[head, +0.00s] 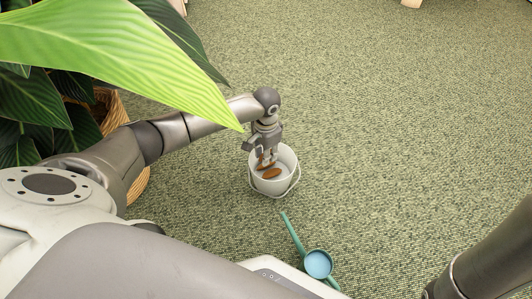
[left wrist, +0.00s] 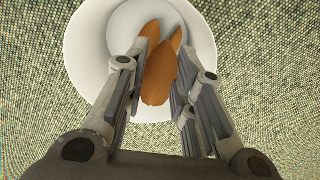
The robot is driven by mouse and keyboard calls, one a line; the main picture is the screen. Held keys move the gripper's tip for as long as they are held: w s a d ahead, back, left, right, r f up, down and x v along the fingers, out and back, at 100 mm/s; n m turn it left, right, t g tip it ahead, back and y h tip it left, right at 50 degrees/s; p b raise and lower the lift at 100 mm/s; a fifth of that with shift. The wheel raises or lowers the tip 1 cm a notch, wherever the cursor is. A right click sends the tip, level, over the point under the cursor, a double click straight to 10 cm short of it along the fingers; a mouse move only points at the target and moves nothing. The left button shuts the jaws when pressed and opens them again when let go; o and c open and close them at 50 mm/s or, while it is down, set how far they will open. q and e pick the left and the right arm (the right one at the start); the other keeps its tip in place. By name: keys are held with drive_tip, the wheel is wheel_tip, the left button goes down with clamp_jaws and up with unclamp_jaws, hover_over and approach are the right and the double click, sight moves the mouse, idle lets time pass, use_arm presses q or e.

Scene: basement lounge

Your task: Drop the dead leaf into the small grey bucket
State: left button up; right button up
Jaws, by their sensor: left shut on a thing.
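The small grey bucket (head: 288,184) stands upright on the carpet with its handle hanging at the side. My left gripper (head: 266,157) points down over its mouth. It is shut on a brown dead leaf (left wrist: 158,76), which hangs between the fingertips at or just inside the rim; the exact height is hard to tell. Another brown leaf (head: 272,173) lies inside the bucket, and part of it shows behind the held leaf in the left wrist view (left wrist: 151,32). My right gripper is out of view.
A teal watering can (head: 318,264) with a long spout lies on the carpet in front of the bucket. A leafy plant (head: 100,45) in a wicker basket (head: 108,112) stands at left, one big leaf overhanging my left arm. The carpet right of the bucket is clear.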

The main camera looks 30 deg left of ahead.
use_arm(q)
drive_tip(key=o, duration=0.7)
wheel_tip(320, 180, up, 12)
idle(0.4)
